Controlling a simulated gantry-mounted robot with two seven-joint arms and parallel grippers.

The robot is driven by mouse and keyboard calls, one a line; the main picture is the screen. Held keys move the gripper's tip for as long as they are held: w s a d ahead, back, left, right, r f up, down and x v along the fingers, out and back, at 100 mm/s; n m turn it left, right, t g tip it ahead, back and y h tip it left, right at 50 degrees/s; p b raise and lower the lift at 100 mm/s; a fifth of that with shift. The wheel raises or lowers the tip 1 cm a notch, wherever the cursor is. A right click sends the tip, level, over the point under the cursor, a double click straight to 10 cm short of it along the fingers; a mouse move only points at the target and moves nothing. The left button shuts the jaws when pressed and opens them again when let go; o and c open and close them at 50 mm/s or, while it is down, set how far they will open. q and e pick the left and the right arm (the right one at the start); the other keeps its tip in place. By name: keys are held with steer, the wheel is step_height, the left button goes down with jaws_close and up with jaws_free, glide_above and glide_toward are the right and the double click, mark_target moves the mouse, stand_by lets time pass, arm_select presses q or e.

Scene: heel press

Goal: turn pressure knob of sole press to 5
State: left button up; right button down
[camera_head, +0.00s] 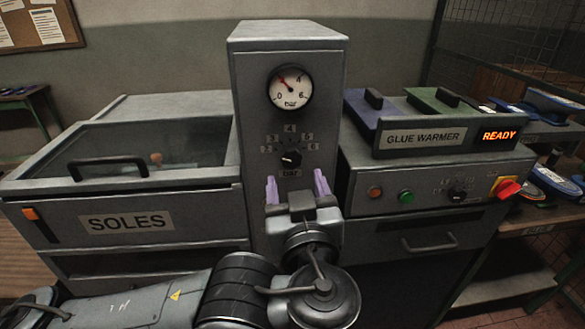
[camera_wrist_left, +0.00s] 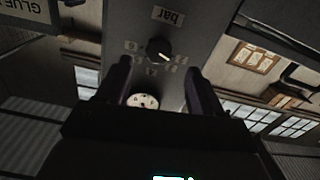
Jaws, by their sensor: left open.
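The pressure knob (camera_head: 291,159) is a small black dial with a white pointer mark on the grey sole press column (camera_head: 250,130). Number labels form an arc above it, with "bar" below. The mark appears to point left; the exact number is too small to read. The knob also shows upside down in the left wrist view (camera_wrist_left: 159,49). My left gripper (camera_head: 297,187) is open and empty, its fingers apart in front of and slightly below the knob in the head view. In the left wrist view, the knob lies beyond the fingertips (camera_wrist_left: 160,72), apparently untouched. My right gripper is not in view.
The SOLES bin (camera_head: 125,220) stands at the left. The glue warmer (camera_head: 430,139), lit READY, stands at the right above a panel with buttons and a red switch (camera_head: 507,188).

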mark_target(292, 162)
arm_select(q)
steer(key=w, duration=0.3)
steer(key=shift+w+a, duration=0.15)
steer(key=shift+w, duration=0.25)
steer(key=shift+w+a, duration=0.1)
steer(key=shift+w, duration=0.8)
steer(key=shift+c, duration=0.3)
steer(key=c, duration=1)
steer(key=shift+b, duration=0.3)
